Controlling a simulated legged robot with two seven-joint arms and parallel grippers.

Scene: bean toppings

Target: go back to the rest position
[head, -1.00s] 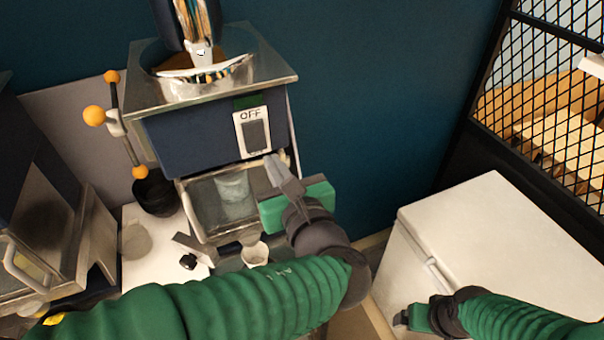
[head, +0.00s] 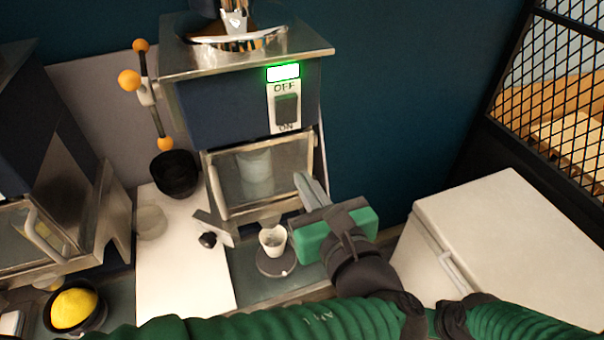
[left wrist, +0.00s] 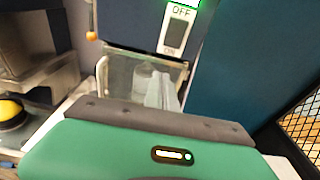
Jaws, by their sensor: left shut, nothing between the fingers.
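My left gripper (head: 312,190) is in front of the machine, right of its glass window, with its fingers shut and empty. It also shows in the left wrist view (left wrist: 162,92), its fingers overlapping the window in the picture. The machine (head: 228,105) has an OFF/ON switch (head: 286,108) with a lit green-edged lamp (head: 284,72) above it. My right arm shows at the lower right of the head view, partly behind the left; its fingertips are hidden.
A white cup (head: 272,241) stands on a round dark base below the window. A black bowl (head: 174,174) is left of the machine. A yellow item (head: 74,308) sits in a dark bowl at lower left. A white chest (head: 510,240) stands right. A mesh partition (head: 550,110) is behind.

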